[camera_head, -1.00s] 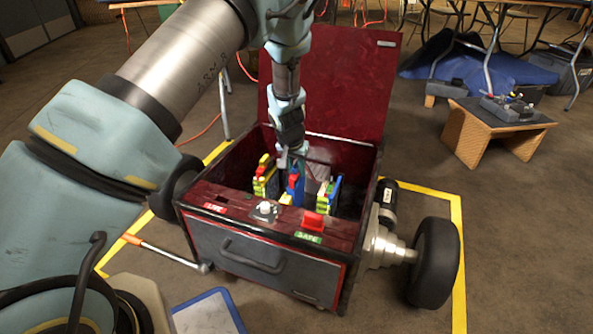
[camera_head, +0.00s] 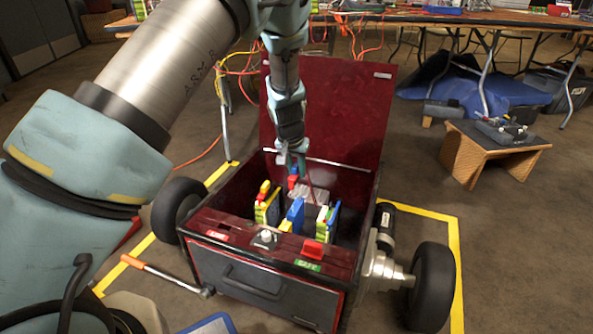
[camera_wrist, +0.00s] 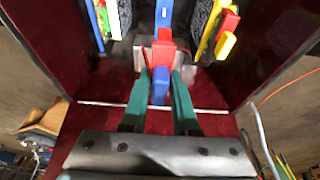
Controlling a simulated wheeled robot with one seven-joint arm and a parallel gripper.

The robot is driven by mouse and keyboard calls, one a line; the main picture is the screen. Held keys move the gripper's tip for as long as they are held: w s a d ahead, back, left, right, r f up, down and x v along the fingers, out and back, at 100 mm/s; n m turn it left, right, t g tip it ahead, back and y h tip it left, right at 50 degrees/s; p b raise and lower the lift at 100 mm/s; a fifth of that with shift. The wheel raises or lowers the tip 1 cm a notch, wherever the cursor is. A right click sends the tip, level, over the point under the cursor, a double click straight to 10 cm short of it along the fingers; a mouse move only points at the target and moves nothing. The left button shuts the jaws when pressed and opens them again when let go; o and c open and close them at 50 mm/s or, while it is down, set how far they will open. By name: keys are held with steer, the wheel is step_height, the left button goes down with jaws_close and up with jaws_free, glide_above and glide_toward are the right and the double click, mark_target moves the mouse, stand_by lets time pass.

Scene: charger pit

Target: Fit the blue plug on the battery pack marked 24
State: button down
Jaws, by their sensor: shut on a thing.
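My gripper (camera_head: 293,172) points down into the open red box. Its two green fingers (camera_wrist: 161,82) are shut on a red-and-blue piece (camera_wrist: 163,56), whose red part also shows below the fingers in the head view (camera_head: 292,182). A separate blue piece (camera_head: 296,213) stands nearer the box front, apart from the held piece; it is at the top of the wrist view (camera_wrist: 163,12). A pack with yellow and red parts (camera_head: 265,203) stands left of it, and a pack with blue and yellow-green parts (camera_head: 327,222) stands right. I cannot read a 24 on either.
The box's raised lid (camera_head: 330,115) stands behind the gripper. A red switch (camera_head: 313,249) and a pale knob (camera_head: 266,236) sit on the front ledge. A grey piece (camera_head: 320,192) lies inside the box. A low wooden stand (camera_head: 490,150) is at the right.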

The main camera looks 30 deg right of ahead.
step_height(320, 180, down, 4)
steer(key=shift+r+b, duration=0.1)
steer(key=shift+b, duration=1.05)
steer(key=shift+s, duration=0.1)
steer(key=shift+s+d+f+p, duration=0.6)
steer(key=shift+s+d, duration=0.4)
steer(key=shift+s, duration=0.4)
steer(key=shift+s+d+f+p, duration=0.35)
steer(key=shift+s+d+p, duration=0.55)
steer(key=shift+s, duration=0.5)
steer(key=shift+s+d+f+p, duration=0.55)
steer(key=shift+s+d, duration=0.55)
steer(key=shift+s, duration=0.3)
steer(key=shift+f+b, duration=0.7)
steer(key=shift+f, duration=0.9)
steer(key=c, duration=0.6)
jaws_free()
steer(key=shift+r, duration=0.15)
